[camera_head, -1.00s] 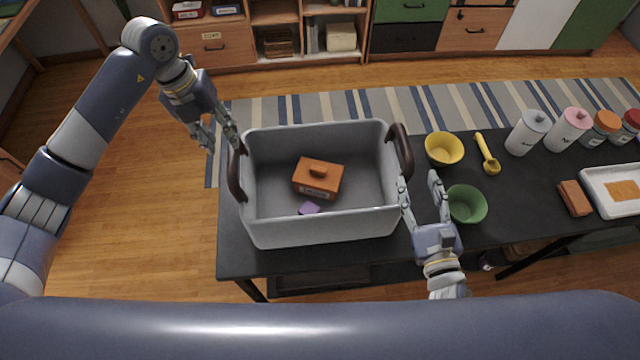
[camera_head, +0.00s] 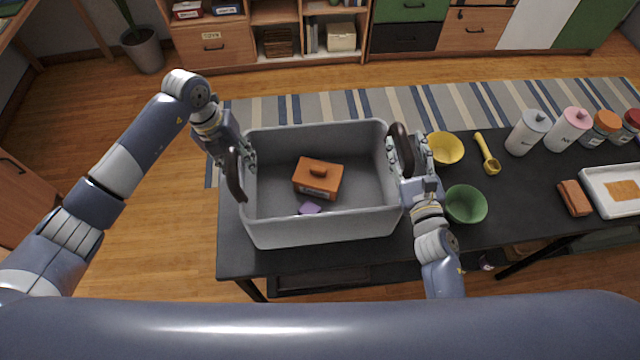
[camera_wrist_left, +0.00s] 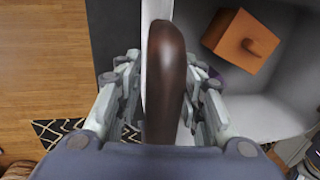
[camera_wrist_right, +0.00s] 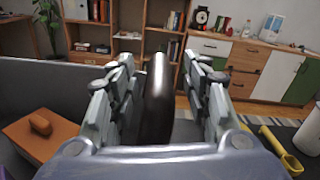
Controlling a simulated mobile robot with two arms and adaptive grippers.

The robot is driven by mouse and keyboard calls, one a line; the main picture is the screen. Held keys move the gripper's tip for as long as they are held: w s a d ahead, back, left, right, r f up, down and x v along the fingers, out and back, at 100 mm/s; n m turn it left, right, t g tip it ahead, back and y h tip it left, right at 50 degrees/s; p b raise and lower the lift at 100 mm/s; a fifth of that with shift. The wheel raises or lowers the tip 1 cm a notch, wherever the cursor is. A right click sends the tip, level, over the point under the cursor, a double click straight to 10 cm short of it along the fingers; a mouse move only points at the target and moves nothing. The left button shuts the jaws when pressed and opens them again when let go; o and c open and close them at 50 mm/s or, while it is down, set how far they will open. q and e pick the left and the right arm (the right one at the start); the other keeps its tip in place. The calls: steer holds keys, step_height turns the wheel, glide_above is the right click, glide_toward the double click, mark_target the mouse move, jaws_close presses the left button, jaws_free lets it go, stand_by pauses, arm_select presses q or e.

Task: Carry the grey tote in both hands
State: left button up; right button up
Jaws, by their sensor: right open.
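The grey tote (camera_head: 322,228) stands upright on the black table, with a dark brown handle at each end. An orange-brown lidded box (camera_head: 318,178) and a small purple piece (camera_head: 309,208) lie inside it. My left gripper (camera_head: 240,160) is at the left handle (camera_head: 235,178); in the left wrist view its open fingers stand on either side of the handle (camera_wrist_left: 166,85), with gaps showing. My right gripper (camera_head: 402,160) is at the right handle (camera_head: 403,138); in the right wrist view its open fingers straddle the handle (camera_wrist_right: 158,105).
On the black table (camera_head: 520,195), right of the tote, are a yellow bowl (camera_head: 446,148), a green bowl (camera_head: 466,204) and a yellow scoop (camera_head: 487,155). Canisters, jars, a brown block (camera_head: 574,198) and a white tray (camera_head: 608,206) are farther right. Open floor lies to the left.

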mark_target(233, 148)
arm_select(q)
steer(key=c, duration=0.8)
arm_select(e)
steer(key=c, duration=0.8)
arm_select(q)
jaws_close()
arm_select(e)
jaws_close()
arm_select(q)
steer(key=shift+r, duration=0.15)
arm_select(e)
steer(key=shift+r, duration=0.15)
